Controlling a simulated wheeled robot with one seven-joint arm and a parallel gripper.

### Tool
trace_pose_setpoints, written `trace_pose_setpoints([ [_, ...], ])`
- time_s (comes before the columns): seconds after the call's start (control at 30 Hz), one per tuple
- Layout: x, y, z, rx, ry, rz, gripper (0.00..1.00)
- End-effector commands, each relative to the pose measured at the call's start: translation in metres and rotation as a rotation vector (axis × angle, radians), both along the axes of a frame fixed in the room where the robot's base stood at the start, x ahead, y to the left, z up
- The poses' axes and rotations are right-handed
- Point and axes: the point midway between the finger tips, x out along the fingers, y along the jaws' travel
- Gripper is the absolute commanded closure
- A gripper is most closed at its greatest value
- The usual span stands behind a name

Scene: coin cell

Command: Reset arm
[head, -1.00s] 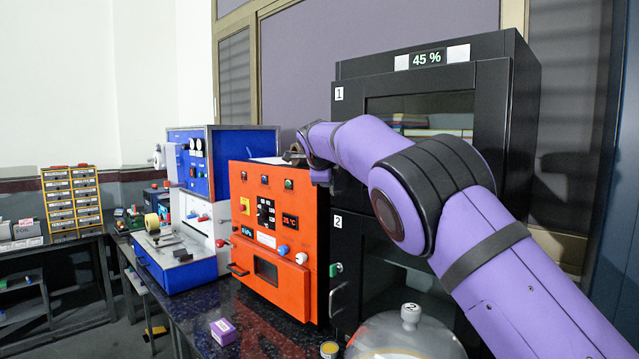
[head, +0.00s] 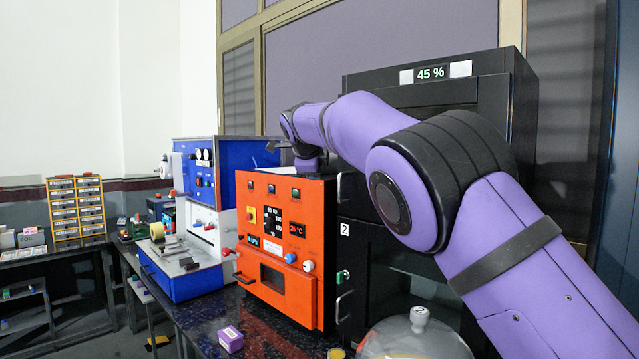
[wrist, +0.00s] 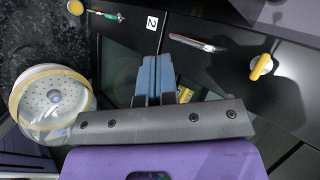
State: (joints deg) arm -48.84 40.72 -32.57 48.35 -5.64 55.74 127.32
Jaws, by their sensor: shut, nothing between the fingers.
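My purple arm reaches from the lower right across the front of the black cabinet (head: 400,285) in the head view. The white label 2 (wrist: 152,22) lies just beyond the fingertips.
A glass dome (head: 415,340) stands on the dark counter below my arm; it also shows in the wrist view (wrist: 50,102). A small purple box (head: 231,339) lies on the counter. A blue machine (head: 180,275) stands left of the oven. Drawers (head: 77,208) stand far left.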

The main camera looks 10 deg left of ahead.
Motion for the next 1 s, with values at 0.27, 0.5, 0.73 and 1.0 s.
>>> trace_pose_setpoints([
  [0.27,-0.009,-0.019,0.015,-0.012,0.018,0.006,1.0],
  [0.5,-0.026,-0.132,0.035,-0.088,0.12,0.1,1.0],
  [0.73,-0.076,-0.233,0.045,-0.171,0.207,0.26,1.0],
  [1.0,-0.163,-0.319,0.042,-0.283,0.265,0.49,1.0],
])
